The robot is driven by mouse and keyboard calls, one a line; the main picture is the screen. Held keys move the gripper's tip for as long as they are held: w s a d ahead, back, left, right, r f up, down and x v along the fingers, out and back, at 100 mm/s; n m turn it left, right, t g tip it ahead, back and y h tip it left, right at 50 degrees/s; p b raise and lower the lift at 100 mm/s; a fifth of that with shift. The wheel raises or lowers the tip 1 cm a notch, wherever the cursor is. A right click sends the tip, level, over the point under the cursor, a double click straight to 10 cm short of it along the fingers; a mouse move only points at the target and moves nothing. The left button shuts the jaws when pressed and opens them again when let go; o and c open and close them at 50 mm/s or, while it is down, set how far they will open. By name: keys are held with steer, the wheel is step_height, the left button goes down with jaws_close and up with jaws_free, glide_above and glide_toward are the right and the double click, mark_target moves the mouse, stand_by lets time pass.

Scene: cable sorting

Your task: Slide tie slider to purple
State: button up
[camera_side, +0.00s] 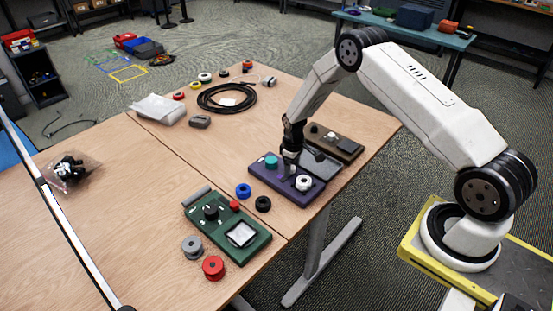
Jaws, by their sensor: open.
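A purple panel (268,176) lies on the wooden table near its right edge. It carries a teal round knob (271,161) and a white ring-shaped knob (303,183). My gripper (290,160) points down over the back of the purple panel, between the teal knob and a dark grey panel (321,162). It is open; its fingertips are small and dark here, and I cannot tell whether they touch anything. I cannot make out which part is the tie slider; it may be hidden by the gripper.
A green panel (207,233) with a black knob stands front left, with blue, black, red and grey spools around it. A brown panel (345,148) lies behind my gripper. A black cable coil (227,97) lies farther back.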

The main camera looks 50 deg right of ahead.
steer(key=shift+f, duration=0.2)
jaws_close()
stand_by(1.4)
